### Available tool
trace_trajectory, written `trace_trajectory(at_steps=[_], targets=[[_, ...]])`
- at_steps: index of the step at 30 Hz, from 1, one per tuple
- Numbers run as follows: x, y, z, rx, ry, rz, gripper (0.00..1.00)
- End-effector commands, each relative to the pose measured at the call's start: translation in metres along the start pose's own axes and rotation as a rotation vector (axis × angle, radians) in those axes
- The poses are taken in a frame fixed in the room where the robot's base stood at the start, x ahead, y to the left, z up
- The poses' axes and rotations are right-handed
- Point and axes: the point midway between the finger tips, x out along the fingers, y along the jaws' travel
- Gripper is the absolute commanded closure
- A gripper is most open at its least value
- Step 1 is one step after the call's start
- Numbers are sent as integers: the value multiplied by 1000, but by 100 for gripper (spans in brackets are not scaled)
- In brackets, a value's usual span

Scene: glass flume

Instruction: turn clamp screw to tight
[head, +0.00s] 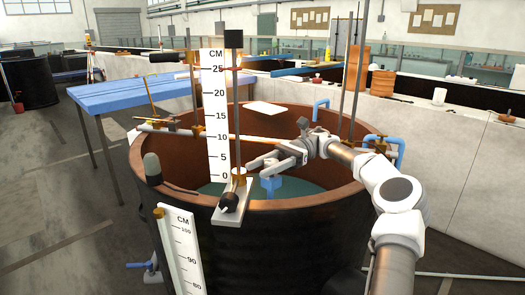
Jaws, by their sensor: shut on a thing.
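A white point-gauge scale marked CM (214,115) stands upright on the rim of a large dark tank, with a thin rod capped in black (233,40) beside it. At its foot is a small brass clamp screw (239,180) above a pale bracket (233,206). The fingers partly hide the contact, and the screw's turn position is too small to read.
The tank's brown rim (310,207) curves around teal water with a blue block (270,186) in it. Metal rods stand at the right rim near a blue pipe (385,143). A blue table (135,95) stands behind on the left.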

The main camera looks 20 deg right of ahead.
Motion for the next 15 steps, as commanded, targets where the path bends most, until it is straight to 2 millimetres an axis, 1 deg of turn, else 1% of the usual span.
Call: trace_trajectory(at_steps=[1, 15], targets=[[1, 0, 3, 4, -2, 15, 100], [1, 2, -3, 6, 3, 49, 100]])
